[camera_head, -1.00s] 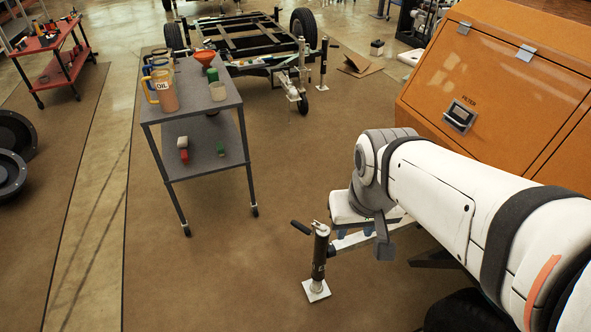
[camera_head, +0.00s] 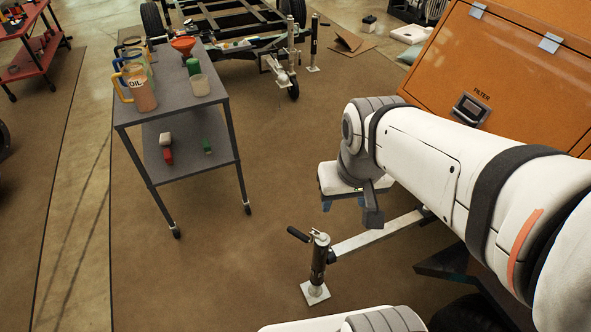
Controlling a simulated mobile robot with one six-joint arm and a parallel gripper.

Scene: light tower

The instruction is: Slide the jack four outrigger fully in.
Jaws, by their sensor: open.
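The jack (camera_head: 319,259) stands upright on the floor, a dark tube with a black crank handle at its top left and a square white foot plate. The outrigger (camera_head: 375,237) is a pale metal beam running from the jack up and right toward the orange machine. A good length of it shows outside, so it stands extended. My gripper (camera_head: 343,202) hangs above and behind the beam, apart from it and the jack, with blue tips pointing down. It is open and holds nothing that I can see; my wrist hides part of it. No jack number is readable.
The orange cabinet (camera_head: 492,70) with a filter latch stands at right, behind my arm. A grey cart (camera_head: 170,100) with jugs and a funnel stands at left. A trailer frame (camera_head: 225,22) with its own jacks is at the back. The floor left of the jack is clear.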

